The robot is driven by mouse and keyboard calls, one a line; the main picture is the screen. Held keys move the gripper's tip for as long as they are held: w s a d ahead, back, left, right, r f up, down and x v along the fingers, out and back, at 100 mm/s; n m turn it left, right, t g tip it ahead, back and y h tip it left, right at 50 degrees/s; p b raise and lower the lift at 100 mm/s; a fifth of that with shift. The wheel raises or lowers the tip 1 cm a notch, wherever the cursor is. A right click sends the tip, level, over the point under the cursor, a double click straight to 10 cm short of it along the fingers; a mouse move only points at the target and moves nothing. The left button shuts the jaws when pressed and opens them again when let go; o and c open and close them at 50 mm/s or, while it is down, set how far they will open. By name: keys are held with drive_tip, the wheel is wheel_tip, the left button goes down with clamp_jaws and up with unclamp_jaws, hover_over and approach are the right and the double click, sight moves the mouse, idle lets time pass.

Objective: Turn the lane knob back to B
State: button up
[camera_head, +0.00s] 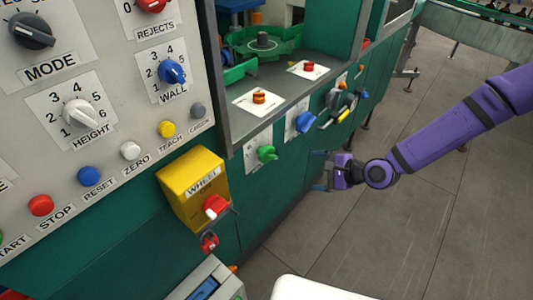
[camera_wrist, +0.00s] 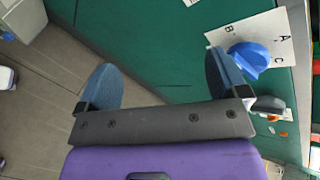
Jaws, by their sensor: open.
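A blue knob (camera_wrist: 248,60) sits on a white plate (camera_wrist: 272,32) lettered A, B and C in the wrist view. Which letter it points to is hard to tell. In the head view, a blue knob (camera_head: 304,121) on a white plate on the green machine front appears to be the same one; its letters are too small to read. My gripper (camera_wrist: 160,82) is open with nothing between its fingers. The knob is outside the fingers, just beyond the right finger in the wrist view. In the head view my gripper (camera_head: 322,172) is in front of the green panel, below and right of the knob.
A green knob (camera_head: 266,153) is left of the blue one, and a black handle with a yellow part (camera_head: 341,113) is to its right. A yellow WHEEL box (camera_head: 190,183) juts out nearer me. Open floor (camera_head: 400,230) is to the right.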

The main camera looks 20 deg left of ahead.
sight(273, 157)
drive_tip(key=a+m+t+y, duration=0.1)
drive_tip(key=a+m, duration=0.2)
drive_tip(key=a, duration=0.2)
drive_tip(key=w+a+m+t+y, duration=0.1)
drive_tip(key=a+m+y, duration=0.1)
drive_tip(key=a, duration=0.4)
drive_tip(key=w+a+m+t+y, duration=0.1)
drive_tip(key=a+m, duration=0.3)
drive_tip(key=a, duration=0.2)
drive_tip(key=shift+w+f+t+y, duration=0.2)
drive_tip(key=shift+t+y, duration=0.1)
drive_tip(key=shift+y, duration=0.1)
drive_tip(key=c, duration=0.9)
